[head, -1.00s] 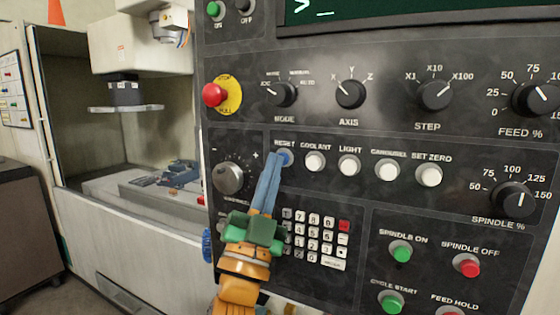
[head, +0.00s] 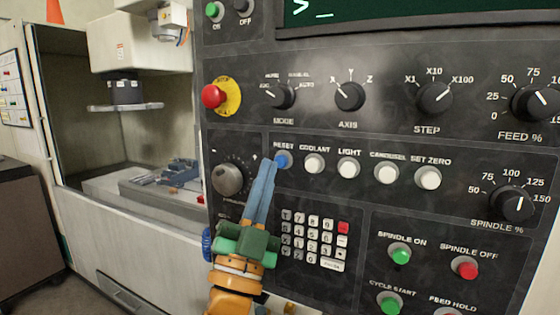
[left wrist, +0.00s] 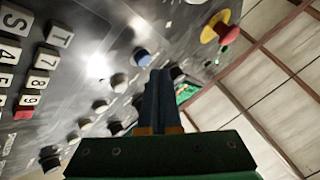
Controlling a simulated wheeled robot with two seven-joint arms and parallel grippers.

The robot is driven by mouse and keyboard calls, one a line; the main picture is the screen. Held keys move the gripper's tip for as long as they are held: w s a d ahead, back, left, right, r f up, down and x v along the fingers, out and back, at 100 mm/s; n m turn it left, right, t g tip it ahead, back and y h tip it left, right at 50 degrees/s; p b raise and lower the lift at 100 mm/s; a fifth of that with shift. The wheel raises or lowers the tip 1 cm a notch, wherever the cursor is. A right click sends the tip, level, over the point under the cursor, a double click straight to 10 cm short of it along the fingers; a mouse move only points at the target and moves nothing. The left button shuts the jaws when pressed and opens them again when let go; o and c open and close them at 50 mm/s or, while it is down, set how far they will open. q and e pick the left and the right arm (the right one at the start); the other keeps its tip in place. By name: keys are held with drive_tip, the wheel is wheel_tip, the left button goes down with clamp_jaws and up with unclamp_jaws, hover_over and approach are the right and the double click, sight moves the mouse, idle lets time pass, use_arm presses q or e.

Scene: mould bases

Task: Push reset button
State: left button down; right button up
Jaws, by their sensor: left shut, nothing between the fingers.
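The blue reset button (head: 283,160) sits under its RESET label on the dark control panel (head: 385,128), at the left end of a row of white buttons. It also shows in the left wrist view (left wrist: 142,57), just beyond the fingertips. My left gripper (head: 268,162) is shut and empty, its blue fingers pointing up the panel. The tips are just left of the button in the head view. In the left wrist view my left gripper (left wrist: 160,74) covers part of the panel below the button. I cannot tell if the tips touch it. My right gripper is not in view.
White buttons (head: 314,163) stand right of reset. A dial (head: 228,179) is left of my fingers and a keypad (head: 314,238) is to their lower right. The red emergency stop (head: 213,96) juts out at upper left. The open machine bay (head: 120,130) lies left.

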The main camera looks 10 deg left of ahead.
use_arm(q)
drive_tip(key=s, duration=0.1)
drive_tip(key=s+a+p, duration=0.1)
drive_tip(key=s, duration=0.2)
drive_tip(key=shift+s+a, duration=0.2)
drive_tip(key=shift+a, duration=0.1)
idle(0.4)
